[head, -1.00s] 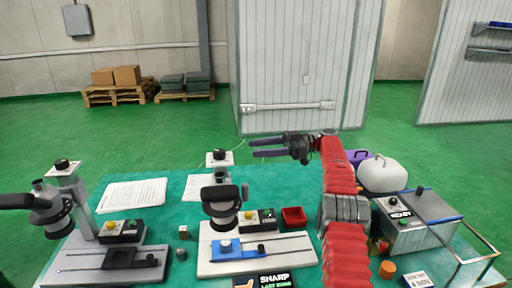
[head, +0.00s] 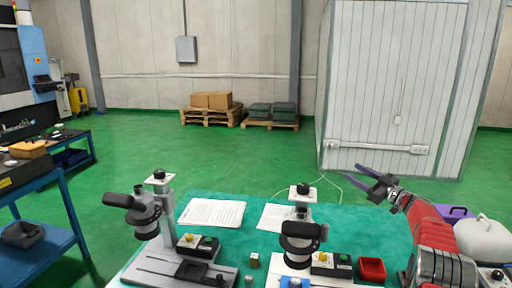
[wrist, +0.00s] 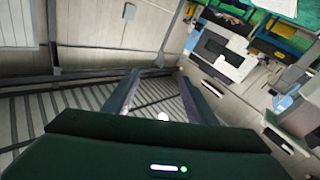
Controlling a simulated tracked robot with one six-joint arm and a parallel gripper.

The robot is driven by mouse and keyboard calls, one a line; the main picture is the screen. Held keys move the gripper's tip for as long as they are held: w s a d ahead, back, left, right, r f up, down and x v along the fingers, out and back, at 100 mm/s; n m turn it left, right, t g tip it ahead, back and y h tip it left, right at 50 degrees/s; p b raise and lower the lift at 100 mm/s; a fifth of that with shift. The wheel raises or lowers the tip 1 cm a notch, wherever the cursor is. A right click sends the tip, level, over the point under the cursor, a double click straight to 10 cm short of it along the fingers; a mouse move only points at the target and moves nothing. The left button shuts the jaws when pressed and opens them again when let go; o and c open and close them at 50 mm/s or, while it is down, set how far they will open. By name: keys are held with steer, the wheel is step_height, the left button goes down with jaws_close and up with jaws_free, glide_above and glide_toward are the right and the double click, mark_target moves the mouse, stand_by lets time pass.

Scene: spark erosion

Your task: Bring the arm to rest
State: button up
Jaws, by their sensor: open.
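My red arm (head: 436,242) rises at the right side of the head view. My gripper (head: 362,175) is at its end, raised above the far right part of the green table and pointing left. Its two fingers are spread apart with nothing between them. In the wrist view the gripper (wrist: 155,92) also shows two parted fingers, with only distant wall and floor behind them.
The green table (head: 240,221) holds two microscopes (head: 148,222) (head: 301,238), paper sheets (head: 215,212), a red bin (head: 372,269) and a white rounded container (head: 484,240). A blue workbench (head: 40,220) stands at left. Air around the gripper is clear.

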steer(key=w+d+m+t+h, duration=0.2)
steer(key=d+m+h, duration=0.35)
steer(key=h, duration=0.25)
steer(key=s+d+f+m+g+h, duration=0.1)
steer(key=s+d+m+g+h, duration=0.25)
steer(key=s+h, duration=0.35)
steer(key=s+a+f+m+g+y, duration=0.15)
steer(key=s+a+g, duration=0.25)
steer(key=s+a, duration=0.75)
steer(key=s+a+f+g, duration=0.25)
steer(key=s+a, duration=0.25)
steer(key=s, duration=1.4)
steer(key=s+a+f+g+y, duration=0.15)
steer(key=s+a+g, duration=0.25)
steer(key=s+a, duration=0.75)
steer(key=s+a+r+t, duration=0.1)
steer(key=s+a+r, duration=0.1)
steer(key=s, duration=0.4)
steer(key=s+a+r, duration=0.2)
steer(key=s, duration=0.4)
steer(key=shift+s+n+t+y, duration=0.4)
steer(key=shift+n, duration=0.05)
steer(key=shift+a, duration=0.1)
